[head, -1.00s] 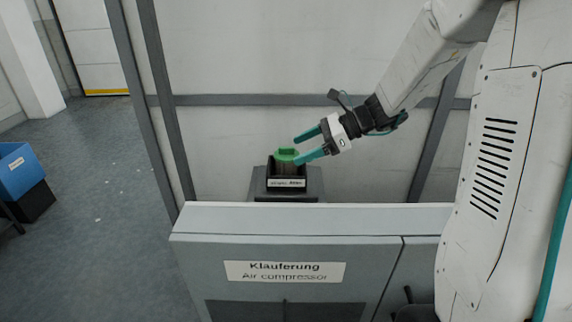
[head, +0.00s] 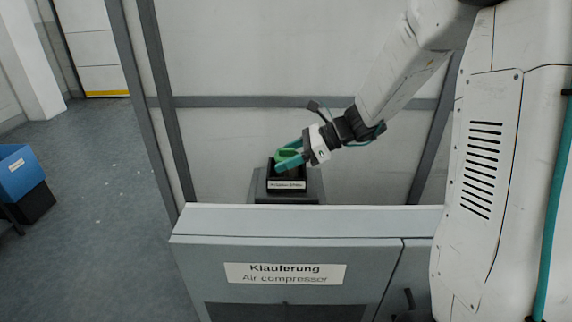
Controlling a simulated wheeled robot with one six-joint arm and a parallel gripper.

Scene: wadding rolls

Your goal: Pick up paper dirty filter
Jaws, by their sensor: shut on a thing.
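The filter (head: 286,154) has a green top and sits in a small black labelled holder (head: 287,185) behind the grey cabinet. My gripper (head: 282,158) reaches in from the right and is shut on the green top of the filter. Its teal fingers cover part of the top. The filter's lower body is hidden by the fingers and the holder's front wall.
The holder stands on a dark grey block (head: 315,186). The grey cabinet (head: 300,221), labelled "Air compressor", stands in front. A framed wall panel (head: 270,50) is close behind. A blue bin (head: 20,170) stands at far left, with open floor between.

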